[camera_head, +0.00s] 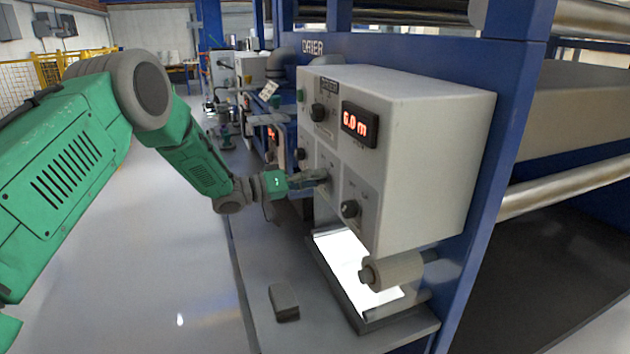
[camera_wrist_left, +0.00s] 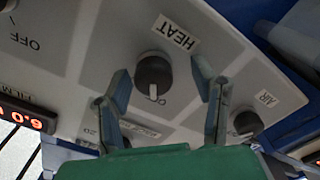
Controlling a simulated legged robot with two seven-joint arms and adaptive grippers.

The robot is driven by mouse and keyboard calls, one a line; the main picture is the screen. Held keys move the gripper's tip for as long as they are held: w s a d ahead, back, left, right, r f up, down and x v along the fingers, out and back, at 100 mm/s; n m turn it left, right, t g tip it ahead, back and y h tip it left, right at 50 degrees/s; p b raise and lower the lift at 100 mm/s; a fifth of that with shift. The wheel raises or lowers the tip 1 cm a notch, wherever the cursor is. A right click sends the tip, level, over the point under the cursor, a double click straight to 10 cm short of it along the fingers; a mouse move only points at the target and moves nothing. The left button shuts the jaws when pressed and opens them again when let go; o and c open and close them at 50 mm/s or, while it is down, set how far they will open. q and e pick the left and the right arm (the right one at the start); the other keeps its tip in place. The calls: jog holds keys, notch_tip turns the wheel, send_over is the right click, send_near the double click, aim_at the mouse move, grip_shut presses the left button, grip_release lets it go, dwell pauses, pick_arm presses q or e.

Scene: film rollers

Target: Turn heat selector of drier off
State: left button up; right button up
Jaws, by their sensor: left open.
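The heat selector is a dark round knob (camera_wrist_left: 153,70) under a HEAT label on the drier's grey panel. Its white pointer mark faces the bottom of the left wrist view. In the head view my left gripper (camera_head: 308,181) is at the front of the drier control box (camera_head: 425,150) and hides part of the panel. My right gripper is not in view.
A knob labelled AIR (camera_wrist_left: 247,123) is close to the right finger. The box also has an upper knob (camera_head: 318,112), a lower knob (camera_head: 350,208) and a red display (camera_head: 359,125). A roller (camera_head: 395,270) and a lit plate (camera_head: 350,262) are below the box.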

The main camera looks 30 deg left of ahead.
pick_arm(q)
jog(key=v, duration=1.2)
jog(key=shift+d, duration=0.1)
jog(key=shift+f, duration=0.15)
